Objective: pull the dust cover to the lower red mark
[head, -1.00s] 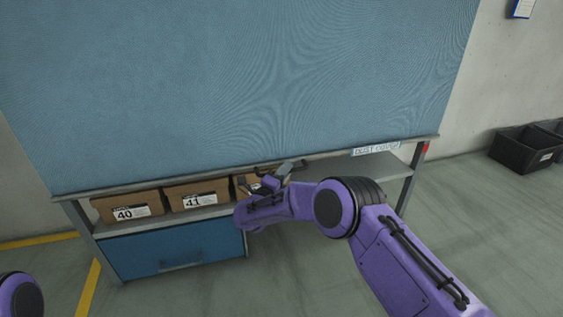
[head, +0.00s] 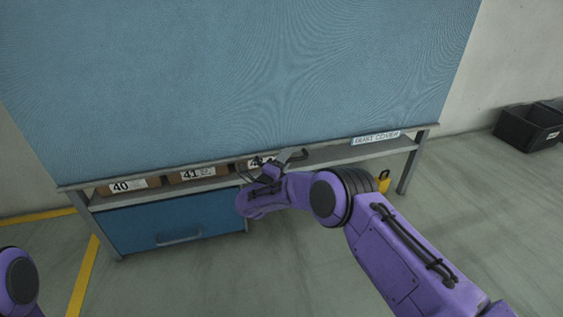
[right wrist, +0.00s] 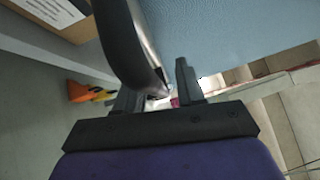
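The blue dust cover (head: 240,75) hangs like a blind in front of the steel rack, its grey bottom bar (head: 330,142) low over the shelf. A "DUST COVER" label (head: 376,138) sits on the bar, right of centre. My right gripper (head: 280,163) is at the middle of the bar, apparently shut on the cover's dark pull handle (right wrist: 135,45), which fills much of the right wrist view. The right gripper's fingers (right wrist: 158,95) show there around its lower end. No red mark shows; the bar's right end covers the post there. My left gripper is out of view.
Boxes labelled 40 (head: 128,187) and 41 (head: 198,174) stand on the shelf (head: 345,153), partly hidden by the cover. A blue drawer (head: 170,230) is below. Dark crates (head: 528,127) stand at the right. A small yellow-orange object (head: 383,181) is behind my right arm.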

